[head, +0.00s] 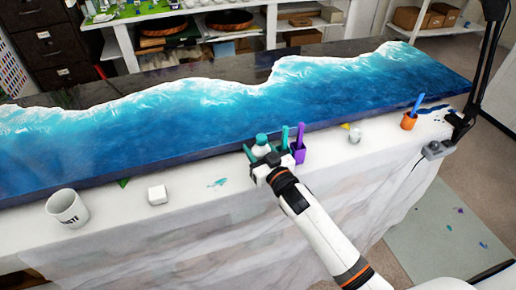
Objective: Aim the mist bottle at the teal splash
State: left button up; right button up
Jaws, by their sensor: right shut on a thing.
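The mist bottle (262,150), white with a teal top, stands about upright at the table's front edge, its lower part hidden by my right gripper (265,156). The teal splash (218,183) is a small smear on the white table cover, to the left of and nearer than the bottle. I cannot make out which way the nozzle faces. My left gripper is not in view.
The blue resin slab (200,120) fills the table behind.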

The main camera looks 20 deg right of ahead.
jog(key=shift+f, duration=0.1)
jog(key=o, duration=0.8)
jog(key=shift+o, duration=0.2)
jog(key=shift+r, duration=0.25)
jog(key=s+d+b, duration=0.2)
jog(key=s, duration=0.9)
jog(key=shift+s+d, duration=0.15)
jog(key=shift+s, duration=0.25)
jog(key=shift+f, duration=0.1)
